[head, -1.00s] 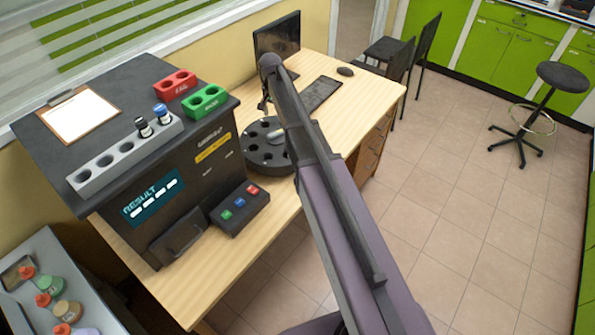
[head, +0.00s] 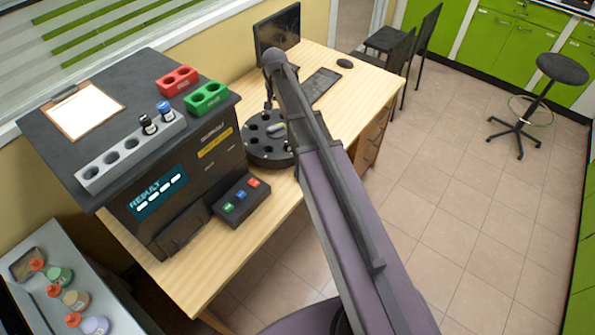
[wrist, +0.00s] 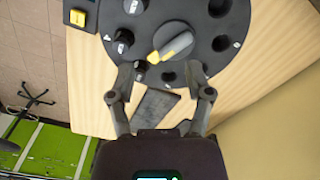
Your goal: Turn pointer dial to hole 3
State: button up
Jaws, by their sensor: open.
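The round black dial (head: 249,158) lies on the wooden desk, partly behind my arm in the head view. In the wrist view the dial (wrist: 200,18) fills the top, with holes around its rim. The grey pointer (wrist: 181,43) with a yellow tip (wrist: 153,57) sits at its middle, the tip toward the lower left. It also shows as a small light piece in the head view (head: 276,128). My gripper (wrist: 163,76) is open over the dial's rim, its fingers apart and empty, the yellow tip just beyond the gap. The hole numbers are too small to read.
Black-capped vials (wrist: 123,40) stand in some dial holes. The black analyser (head: 190,160) with its button box (head: 240,202) stands left of the dial. A monitor (head: 277,35) and a keyboard (head: 320,85) are behind.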

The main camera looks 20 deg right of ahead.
jog(key=s+f+n+b, duration=0.2)
jog(key=s, duration=0.9)
jog(key=s+f+n+b, duration=0.2)
jog(key=s+n, duration=0.1)
jog(key=s, duration=0.9)
jog(key=shift+s+f, duration=0.15)
jog(key=shift+f, duration=0.1)
jog(key=shift+s, duration=0.1)
